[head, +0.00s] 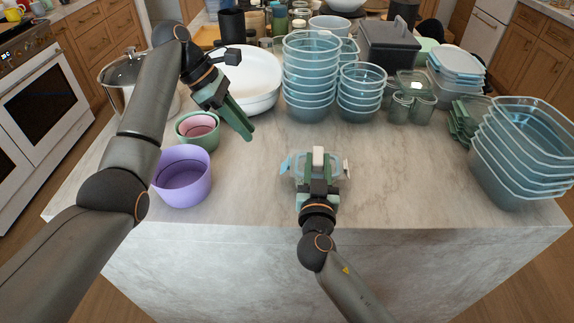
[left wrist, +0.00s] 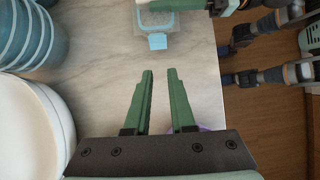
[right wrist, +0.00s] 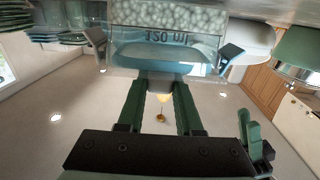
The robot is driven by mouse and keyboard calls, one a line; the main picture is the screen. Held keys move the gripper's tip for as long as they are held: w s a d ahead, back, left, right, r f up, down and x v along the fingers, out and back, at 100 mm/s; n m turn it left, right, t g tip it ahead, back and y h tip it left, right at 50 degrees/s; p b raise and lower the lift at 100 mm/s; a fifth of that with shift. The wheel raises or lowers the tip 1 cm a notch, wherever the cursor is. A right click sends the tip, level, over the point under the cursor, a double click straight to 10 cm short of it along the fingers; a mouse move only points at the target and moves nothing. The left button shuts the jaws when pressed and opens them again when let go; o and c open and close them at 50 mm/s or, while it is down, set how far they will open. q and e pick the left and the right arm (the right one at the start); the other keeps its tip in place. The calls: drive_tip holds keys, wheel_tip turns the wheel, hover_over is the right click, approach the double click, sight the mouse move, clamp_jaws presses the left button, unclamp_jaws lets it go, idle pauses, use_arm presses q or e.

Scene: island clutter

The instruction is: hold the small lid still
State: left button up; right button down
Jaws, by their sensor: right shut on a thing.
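A small clear container (head: 300,181) with white beads and a "120 ml" mark (right wrist: 165,38) stands near the counter's front edge. Its small lid (right wrist: 165,68) has light-blue clips (head: 285,165) that stick out at the sides. My right gripper (right wrist: 160,90) is shut at the lid's near edge; the exact contact is partly hidden. The container and a blue clip also show in the left wrist view (left wrist: 157,42). My left gripper (head: 248,136) is open and empty, up and left of the container. Its fingers (left wrist: 160,75) stand apart over bare counter.
A purple bowl (head: 182,180) and a green bowl (head: 185,141) with a pink one inside stand left. Stacked blue bowls (head: 310,75), a white dish (head: 262,98) and canisters are behind. Nested clear tubs (head: 500,175) stand right. The counter around the small container is clear.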

use_arm(q)
drive_tip(key=v, duration=0.7)
idle(0.7)
drive_tip(key=o, duration=0.6)
drive_tip(key=shift+c, duration=0.2)
drive_tip(key=v, duration=0.7)
drive_tip(key=shift+r, duration=0.25)
